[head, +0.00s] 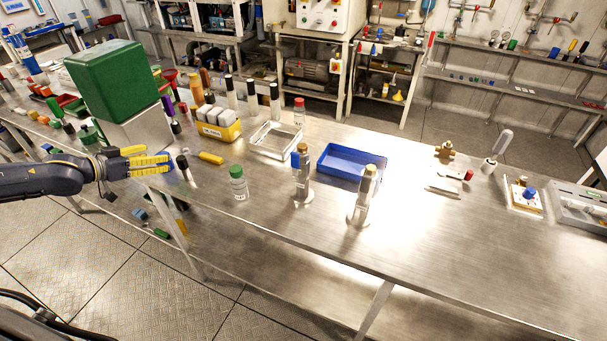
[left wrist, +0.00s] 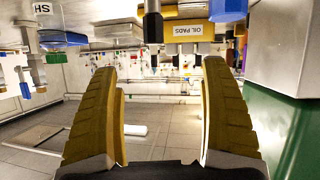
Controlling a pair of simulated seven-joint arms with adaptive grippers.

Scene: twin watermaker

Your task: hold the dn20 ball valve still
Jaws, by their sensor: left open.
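A small brass fitting (head: 445,151), which looks like the dn20 ball valve, stands on the right part of the steel bench in the head view. It is too small to make out its handle or marking. My left gripper (head: 160,155) is at the bench's front edge on the far left, a long way from the fitting. It is open, and in the left wrist view its two yellow fingers (left wrist: 160,66) stand wide apart with nothing between them. The fitting cannot be made out in that view. My right gripper is not in view.
A large green box (head: 118,80) stands beside my left gripper. A yellow oil-pads bin (head: 218,132), clear tray (head: 275,140), blue tray (head: 338,174), green-capped bottle (head: 238,184) and two upright cylinders (head: 302,178) (head: 363,195) occupy the middle bench. The front right bench is clear.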

